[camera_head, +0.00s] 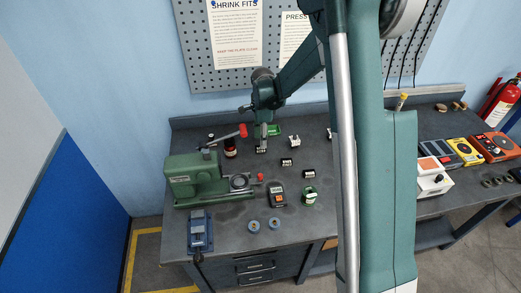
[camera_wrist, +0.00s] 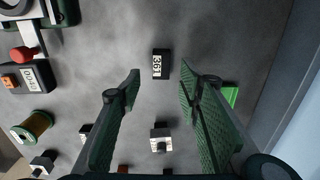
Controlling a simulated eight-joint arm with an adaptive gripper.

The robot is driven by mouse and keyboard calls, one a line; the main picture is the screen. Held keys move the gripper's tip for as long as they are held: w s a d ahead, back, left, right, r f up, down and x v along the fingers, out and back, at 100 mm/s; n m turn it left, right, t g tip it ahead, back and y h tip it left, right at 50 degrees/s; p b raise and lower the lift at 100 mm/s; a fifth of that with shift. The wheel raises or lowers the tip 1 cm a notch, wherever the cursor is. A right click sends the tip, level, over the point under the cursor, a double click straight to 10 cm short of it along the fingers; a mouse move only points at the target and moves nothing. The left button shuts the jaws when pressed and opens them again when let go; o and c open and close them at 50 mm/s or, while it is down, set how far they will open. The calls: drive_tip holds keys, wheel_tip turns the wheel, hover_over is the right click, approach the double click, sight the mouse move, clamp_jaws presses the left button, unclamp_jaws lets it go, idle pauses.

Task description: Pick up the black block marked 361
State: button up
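The black block marked 361 (camera_wrist: 161,64) lies on the grey bench in the wrist view, its white label facing up. My gripper (camera_wrist: 159,80) is open, with one finger on each side of the block in the picture and nothing between the pads. The block appears beyond the fingertips and apart from them. In the head view my gripper (camera_head: 263,137) points down over the back of the bench. A small dark block with a white label (camera_head: 262,150) shows just below it, but its number is too small to read.
Other small labelled blocks (camera_head: 286,162) lie nearby. A green press (camera_head: 193,178) stands to the left and a blue vise (camera_head: 200,232) in front. A white-and-black block (camera_wrist: 161,140) and a green object (camera_wrist: 230,95) lie near the fingers.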

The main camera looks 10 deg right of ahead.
drive_tip(key=shift+w+a+f, duration=0.1)
drive_tip(key=shift+f, duration=1.2)
drive_tip(key=shift+a+f, duration=0.1)
drive_tip(key=shift+f, duration=1.2)
drive_tip(key=c, duration=1.1)
